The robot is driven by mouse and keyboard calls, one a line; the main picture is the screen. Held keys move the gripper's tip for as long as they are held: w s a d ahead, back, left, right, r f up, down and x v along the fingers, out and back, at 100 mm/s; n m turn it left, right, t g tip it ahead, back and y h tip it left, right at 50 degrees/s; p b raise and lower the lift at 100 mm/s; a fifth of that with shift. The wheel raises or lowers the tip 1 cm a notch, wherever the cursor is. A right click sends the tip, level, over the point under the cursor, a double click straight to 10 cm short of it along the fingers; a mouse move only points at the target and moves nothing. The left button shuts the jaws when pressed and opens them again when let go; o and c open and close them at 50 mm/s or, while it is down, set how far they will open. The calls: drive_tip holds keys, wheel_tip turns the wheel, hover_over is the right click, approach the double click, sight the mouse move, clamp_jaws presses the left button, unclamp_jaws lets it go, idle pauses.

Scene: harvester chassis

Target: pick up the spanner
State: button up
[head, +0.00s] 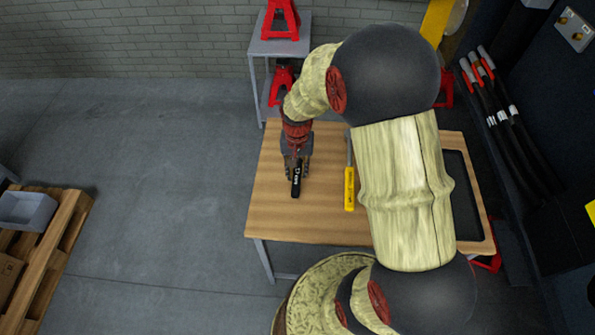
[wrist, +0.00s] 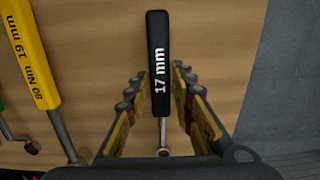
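A spanner with a black handle marked "17 mm" (wrist: 158,55) lies on the wooden table top (wrist: 90,30). Its metal end shows near the bottom of the wrist view, close to my palm. My gripper (wrist: 158,76) is open, with one finger on each side of the spanner and gaps showing between the fingers and the handle. In the head view my gripper (head: 297,168) points down over the table, and the black handle (head: 296,186) shows at its fingertips. The wrist hides part of the spanner there.
A yellow-handled tool marked "80 Nm 19 mm" (wrist: 28,50) lies left of the spanner in the wrist view; it also shows in the head view (head: 349,188). A green-handled tool is partly visible at the left edge. A dark tray (head: 463,200) is at the table's right.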

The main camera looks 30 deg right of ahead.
clamp_jaws()
idle(0.7)
drive_tip(key=shift+r, duration=0.5)
wheel_tip(320, 180, up, 2)
drive_tip(key=shift+p, duration=0.55)
drive_tip(key=s+a+r+p, duration=0.2)
drive_tip(key=s+r+p, duration=0.3)
drive_tip(key=s+r, duration=0.5)
drive_tip(key=s, duration=0.3)
drive_tip(key=shift+s+a, duration=0.15)
drive_tip(key=shift+s, duration=0.25)
